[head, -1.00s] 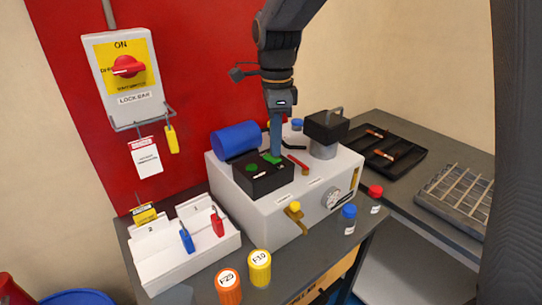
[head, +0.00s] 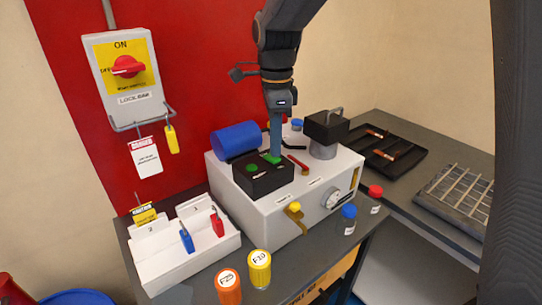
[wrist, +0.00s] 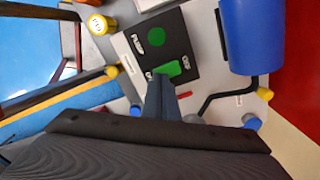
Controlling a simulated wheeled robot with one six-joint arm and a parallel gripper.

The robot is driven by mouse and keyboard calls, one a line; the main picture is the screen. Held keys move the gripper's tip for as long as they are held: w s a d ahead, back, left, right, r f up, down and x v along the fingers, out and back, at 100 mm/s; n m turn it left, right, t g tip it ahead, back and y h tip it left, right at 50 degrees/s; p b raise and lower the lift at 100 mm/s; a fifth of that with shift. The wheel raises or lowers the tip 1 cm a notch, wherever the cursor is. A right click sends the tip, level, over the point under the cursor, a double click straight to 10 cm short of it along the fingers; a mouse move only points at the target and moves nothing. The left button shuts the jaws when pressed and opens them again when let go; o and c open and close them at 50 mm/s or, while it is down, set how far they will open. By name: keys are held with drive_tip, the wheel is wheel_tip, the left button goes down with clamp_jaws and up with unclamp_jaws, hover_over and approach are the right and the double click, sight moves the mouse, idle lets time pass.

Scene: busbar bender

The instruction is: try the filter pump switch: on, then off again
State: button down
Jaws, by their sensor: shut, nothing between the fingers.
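The filter pump switch is a black box (head: 270,184) on top of the grey-white machine. It carries a round green button or lamp (head: 252,168) and a green rocker (head: 272,159). In the wrist view the rocker (wrist: 173,68) sits between white end labels, beside the round green part (wrist: 156,37) and the word PUMP. My gripper (head: 276,152) is shut and empty, pointing straight down at the rocker. In the wrist view its fingertips (wrist: 160,78) cover the rocker's edge near one label. I cannot tell whether they touch it or which way it is tipped.
A blue cylinder (head: 236,140) lies close behind the switch box. A black-topped filter housing (head: 324,132), a red-handled lever (head: 299,165) and a gauge (head: 332,198) are on the machine (head: 255,215). A white tag rack (head: 185,250) stands left. The red isolator switch (head: 127,66) hangs on the wall.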

sight(276, 159)
drive_tip(key=shift+f, duration=0.8)
idle(0.9)
drive_tip(key=shift+r, duration=0.1)
wheel_tip(276, 159, up, 7)
drive_tip(key=p, duration=0.6)
idle(0.4)
drive_tip(key=s+d+f+n+t+b, duration=0.1)
drive_tip(key=s+d+f+n+b, duration=0.4)
drive_tip(key=s+d+f+n, duration=1)
drive_tip(key=shift+n, duration=1.1)
idle(0.9)
